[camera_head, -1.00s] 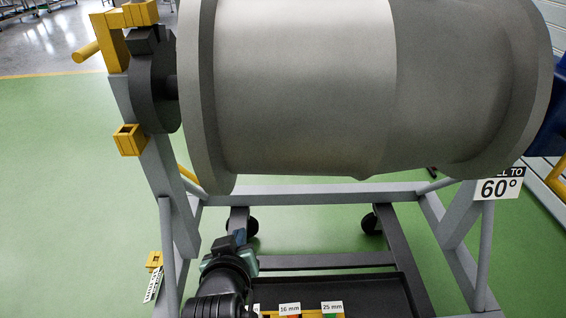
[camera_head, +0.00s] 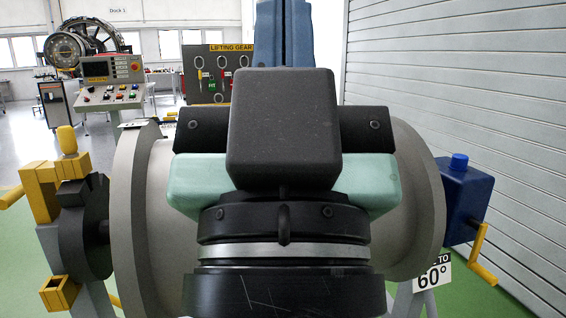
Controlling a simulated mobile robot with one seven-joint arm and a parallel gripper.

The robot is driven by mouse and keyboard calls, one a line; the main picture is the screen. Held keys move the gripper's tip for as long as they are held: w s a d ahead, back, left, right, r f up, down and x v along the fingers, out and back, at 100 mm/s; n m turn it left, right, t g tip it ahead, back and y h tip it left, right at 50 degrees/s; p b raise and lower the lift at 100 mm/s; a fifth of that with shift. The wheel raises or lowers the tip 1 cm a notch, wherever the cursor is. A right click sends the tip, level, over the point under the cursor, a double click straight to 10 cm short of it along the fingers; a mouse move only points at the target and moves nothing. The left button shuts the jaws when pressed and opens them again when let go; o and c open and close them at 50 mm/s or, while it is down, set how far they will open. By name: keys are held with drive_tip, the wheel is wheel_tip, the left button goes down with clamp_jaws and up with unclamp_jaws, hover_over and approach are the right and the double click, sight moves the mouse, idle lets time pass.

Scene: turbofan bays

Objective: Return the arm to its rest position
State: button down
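My gripper (camera_head: 284,32) fills the middle of the head view, very close to the camera and pointing up and away. Its dark body and pale green sides stand in front of the grey engine casing (camera_head: 148,225). I see nothing held. My gripper hides most of the casing.
Yellow fittings (camera_head: 40,190) and a dark disc (camera_head: 84,230) are at the casing's left. A blue gearbox (camera_head: 464,195) with a yellow crank (camera_head: 482,258) is at its right. A control console (camera_head: 110,85) and a lifting gear board (camera_head: 212,75) stand behind. A shutter wall (camera_head: 470,90) lines the right.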

wheel_tip(320, 180, up, 24)
drive_tip(key=p, duration=2.1)
drive_tip(key=shift+f, duration=0.15)
drive_tip(key=shift+w+a, duration=0.1)
